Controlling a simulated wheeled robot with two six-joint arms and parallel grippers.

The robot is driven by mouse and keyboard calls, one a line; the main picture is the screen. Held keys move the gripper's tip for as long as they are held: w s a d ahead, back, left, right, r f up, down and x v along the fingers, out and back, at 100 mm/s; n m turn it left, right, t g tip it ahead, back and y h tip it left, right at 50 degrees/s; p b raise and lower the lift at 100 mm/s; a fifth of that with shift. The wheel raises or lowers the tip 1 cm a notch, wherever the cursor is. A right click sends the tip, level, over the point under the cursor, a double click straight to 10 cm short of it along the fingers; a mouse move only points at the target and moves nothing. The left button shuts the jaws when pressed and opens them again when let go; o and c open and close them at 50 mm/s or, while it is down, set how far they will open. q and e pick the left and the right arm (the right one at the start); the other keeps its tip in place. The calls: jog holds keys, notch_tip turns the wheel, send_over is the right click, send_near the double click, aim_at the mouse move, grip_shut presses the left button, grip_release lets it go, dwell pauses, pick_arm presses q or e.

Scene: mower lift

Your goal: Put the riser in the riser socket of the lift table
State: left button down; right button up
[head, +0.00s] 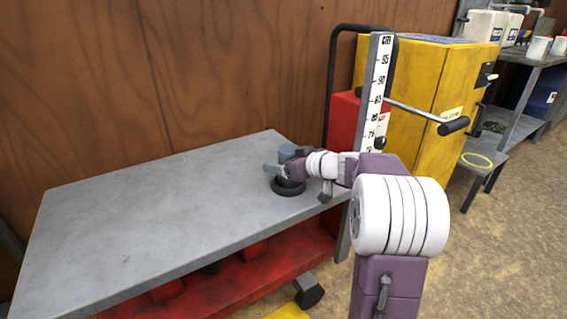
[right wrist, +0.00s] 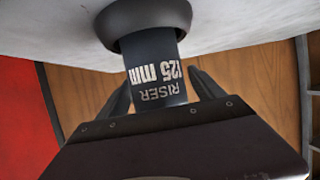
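The riser (head: 287,151) is a blue-grey cylinder standing upright on the grey lift table (head: 150,205). Its lower end is at the dark ring-shaped riser socket (head: 288,189) near the table's right end. In the right wrist view the riser (right wrist: 156,75) shows upside down, its label reading "RISER 125 mm", with its end inside the dark socket ring (right wrist: 143,17). My right gripper (head: 281,169) is at the riser, its fingers (right wrist: 162,90) on either side. A small gap shows beside the right-hand finger, so it looks open. My left gripper is out of view.
A height scale (head: 376,85) stands at the table's right end, close to my right arm. Behind it are a black push handle (head: 331,85), a red box (head: 342,122) and a yellow cabinet (head: 415,85). The left part of the tabletop is clear.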

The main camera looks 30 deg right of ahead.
jog(key=shift+r, duration=0.1)
jog(key=shift+r+p, duration=0.2)
jog(key=shift+p, duration=0.25)
jog(key=p+v, duration=0.2)
jog(key=v, duration=1)
jog(key=shift+f, duration=0.15)
